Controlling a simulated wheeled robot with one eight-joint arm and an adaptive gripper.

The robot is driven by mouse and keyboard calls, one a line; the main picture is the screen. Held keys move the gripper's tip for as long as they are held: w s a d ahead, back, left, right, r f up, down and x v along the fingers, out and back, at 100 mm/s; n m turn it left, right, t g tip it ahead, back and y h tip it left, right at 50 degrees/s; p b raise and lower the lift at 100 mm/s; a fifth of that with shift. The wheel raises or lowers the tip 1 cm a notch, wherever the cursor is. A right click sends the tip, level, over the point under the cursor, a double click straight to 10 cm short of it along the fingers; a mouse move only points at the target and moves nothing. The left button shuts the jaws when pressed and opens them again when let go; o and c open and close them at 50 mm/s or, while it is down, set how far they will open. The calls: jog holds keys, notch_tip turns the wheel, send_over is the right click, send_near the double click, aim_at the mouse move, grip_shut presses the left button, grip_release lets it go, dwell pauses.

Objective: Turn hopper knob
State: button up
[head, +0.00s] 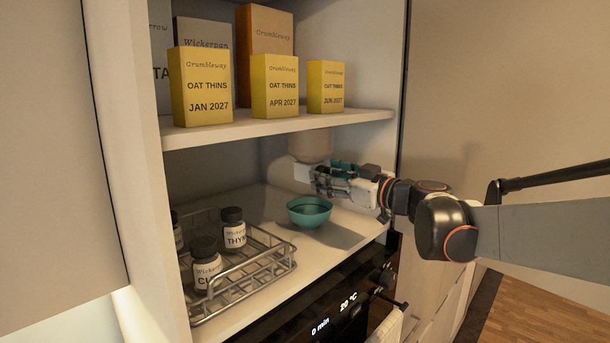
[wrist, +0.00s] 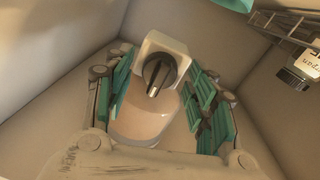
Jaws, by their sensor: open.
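The hopper's knob (wrist: 158,72) is a dark round knob with a light bar across it, set on a white block. Below it in the wrist view is the hopper's beige, translucent body (wrist: 145,118). In the head view the hopper (head: 311,146) hangs under the shelf, partly hidden by my gripper (head: 340,180). My gripper in the wrist view (wrist: 168,112) is open, its teal-padded fingers on either side of the hopper and knob. The knob sits between the fingers; I cannot tell whether they touch anything. A teal bowl (head: 309,212) stands on the lower surface below.
A wire tray (head: 245,272) with several dark-capped spice jars is at the lower left. Yellow Oat Thins boxes (head: 200,88) stand on the shelf (head: 270,126) above. The cabinet's side walls are close. An oven panel (head: 335,313) is below the front edge.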

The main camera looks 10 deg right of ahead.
jog(key=shift+s, duration=0.1)
jog(key=shift+c, duration=0.3)
jog(key=c, duration=1)
jog(key=m, duration=0.4)
jog(key=shift+s+r, duration=0.1)
jog(key=shift+r, duration=0.05)
jog(key=shift+m, duration=0.3)
jog(key=o, duration=1.1)
jog(key=shift+c, duration=0.2)
